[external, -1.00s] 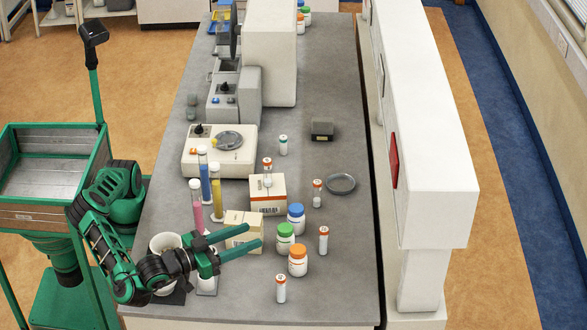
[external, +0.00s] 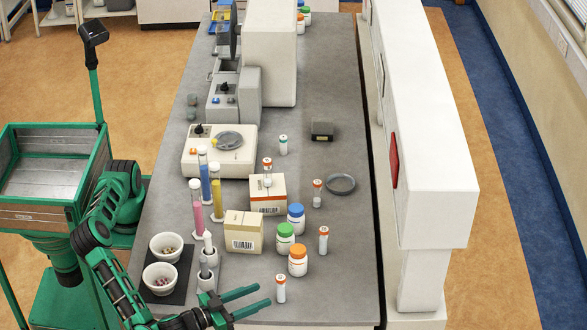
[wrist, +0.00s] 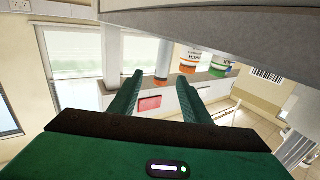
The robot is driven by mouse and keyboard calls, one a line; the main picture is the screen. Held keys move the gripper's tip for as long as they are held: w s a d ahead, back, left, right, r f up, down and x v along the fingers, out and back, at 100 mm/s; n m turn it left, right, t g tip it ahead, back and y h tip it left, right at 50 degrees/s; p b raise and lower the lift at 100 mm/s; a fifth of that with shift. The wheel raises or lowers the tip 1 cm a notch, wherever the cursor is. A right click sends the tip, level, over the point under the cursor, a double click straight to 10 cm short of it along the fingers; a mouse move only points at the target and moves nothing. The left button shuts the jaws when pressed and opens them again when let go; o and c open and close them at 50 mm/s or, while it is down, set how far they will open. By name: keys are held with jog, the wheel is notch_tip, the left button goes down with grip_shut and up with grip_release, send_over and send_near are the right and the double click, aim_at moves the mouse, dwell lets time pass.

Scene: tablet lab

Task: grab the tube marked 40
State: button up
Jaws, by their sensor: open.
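Several small white tubes with orange caps stand on the bench; their numbers are too small to read, so I cannot tell which is marked 40. The nearest tube (external: 281,289) stands at the front edge. Others are the right tube (external: 323,241), the far tube (external: 317,195) and the tube on a box (external: 267,173). A teal-capped tube (external: 283,146) stands farther back. My gripper (external: 263,296) is open and empty, its fingertips just left of the nearest tube. In the tilted, upside-down wrist view, a tube (wrist: 163,58) shows beyond and between the fingers.
Orange-capped (external: 298,262), green-capped (external: 285,238) and blue-capped (external: 295,217) bottles stand behind the nearest tube. A cream carton (external: 243,233) stands left of them. Two bowls (external: 160,281) and tall coloured cylinders (external: 195,208) are at left. The bench's right side is mostly clear.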

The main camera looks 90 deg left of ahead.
aim_at(277, 288)
jog(key=x, duration=0.8)
jog(key=shift+w+a+f, duration=0.1)
jog(key=shift+w+a, duration=0.15)
jog(key=shift+a, duration=0.1)
jog(key=shift+c, duration=0.3)
grip_shut()
